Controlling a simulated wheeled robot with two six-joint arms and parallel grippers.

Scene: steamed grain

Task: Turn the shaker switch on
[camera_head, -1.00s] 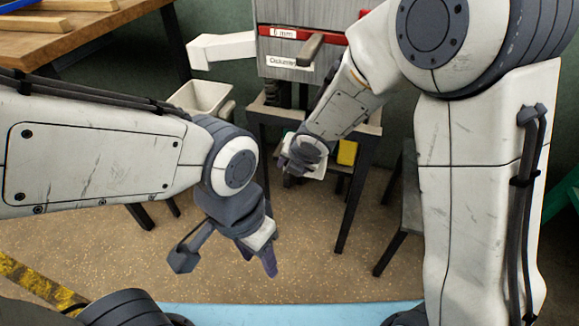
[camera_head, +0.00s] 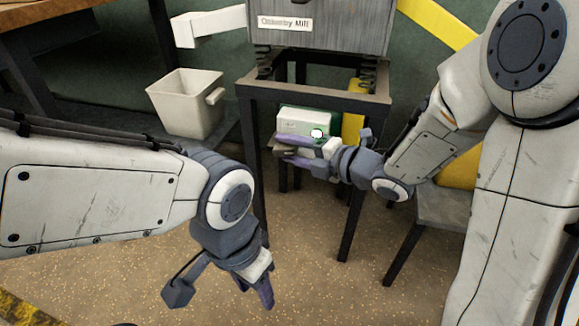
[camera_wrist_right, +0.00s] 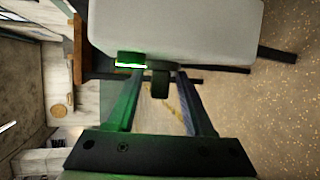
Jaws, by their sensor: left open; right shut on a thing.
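The shaker's switch box (camera_head: 292,121) is a small white box under the mill's table. A green light (camera_head: 317,133) shows on it. My right gripper (camera_head: 284,151) is at the box's front, coming from the right. In the right wrist view the pale box (camera_wrist_right: 180,30) fills the top, with a bright green lit strip (camera_wrist_right: 130,59) at its lower left edge. A dark switch lever (camera_wrist_right: 160,83) sticks out between the right fingertips, and the gripper is shut on it. The lever's exact position is hard to tell. My left gripper (camera_head: 254,287) hangs open and empty over the floor.
The grey mill (camera_head: 330,28) stands on springs on a dark table (camera_head: 310,93). A white bin (camera_head: 187,105) is to its left. A yellow block (camera_head: 354,110) is behind the box. A grey low stand (camera_head: 452,209) is at right. The floor in front is clear.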

